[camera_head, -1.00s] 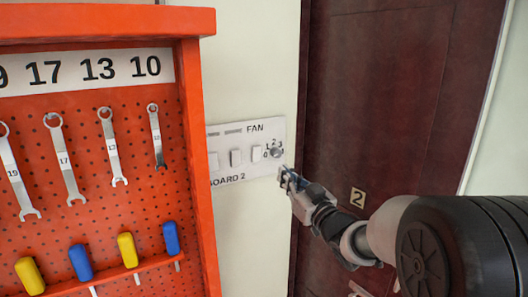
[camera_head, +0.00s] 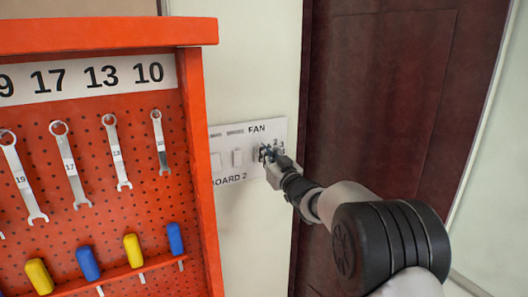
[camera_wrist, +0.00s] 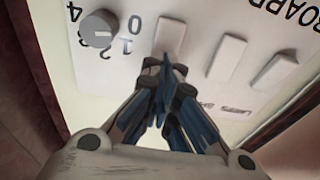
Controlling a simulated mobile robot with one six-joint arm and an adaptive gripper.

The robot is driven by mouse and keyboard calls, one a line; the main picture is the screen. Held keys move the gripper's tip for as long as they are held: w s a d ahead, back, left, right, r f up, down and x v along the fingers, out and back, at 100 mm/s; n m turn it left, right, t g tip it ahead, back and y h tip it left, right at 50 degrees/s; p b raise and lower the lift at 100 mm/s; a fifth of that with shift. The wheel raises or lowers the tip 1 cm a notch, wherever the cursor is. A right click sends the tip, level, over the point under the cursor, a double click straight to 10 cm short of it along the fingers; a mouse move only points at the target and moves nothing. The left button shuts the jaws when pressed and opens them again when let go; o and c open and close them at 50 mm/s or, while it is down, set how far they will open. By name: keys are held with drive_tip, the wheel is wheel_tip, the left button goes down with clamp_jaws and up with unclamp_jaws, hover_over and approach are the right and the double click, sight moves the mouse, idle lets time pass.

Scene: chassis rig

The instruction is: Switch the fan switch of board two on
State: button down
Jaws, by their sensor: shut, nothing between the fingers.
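Board two (camera_head: 232,175) is a white wall panel with the words FAN and BOARD 2, a row of rocker switches and a numbered knob. My gripper (camera_head: 264,152) is shut and empty, its tips at the switch below the FAN label. That switch is mostly hidden in the head view. In the wrist view, which shows the board upside down, the fan switch (camera_wrist: 171,34) is the white rocker nearest the grey knob (camera_wrist: 97,29). My fingertips (camera_wrist: 165,62) overlap its lower edge there; I cannot tell if they touch it or which way it is pressed.
Two other white switches (camera_wrist: 227,57) (camera_wrist: 275,71) sit beside the fan switch. An orange tool rack (camera_head: 200,150) with wrenches and coloured handles stands close on the left. A dark red door (camera_head: 385,110) is to the right.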

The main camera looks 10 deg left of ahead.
idle(0.4)
drive_tip(key=g+p, duration=0.1)
drive_tip(key=p, duration=0.2)
drive_tip(key=shift+w+a+r+h, duration=0.25)
drive_tip(key=shift+w+a+h, duration=0.05)
drive_tip(key=shift+w, duration=0.05)
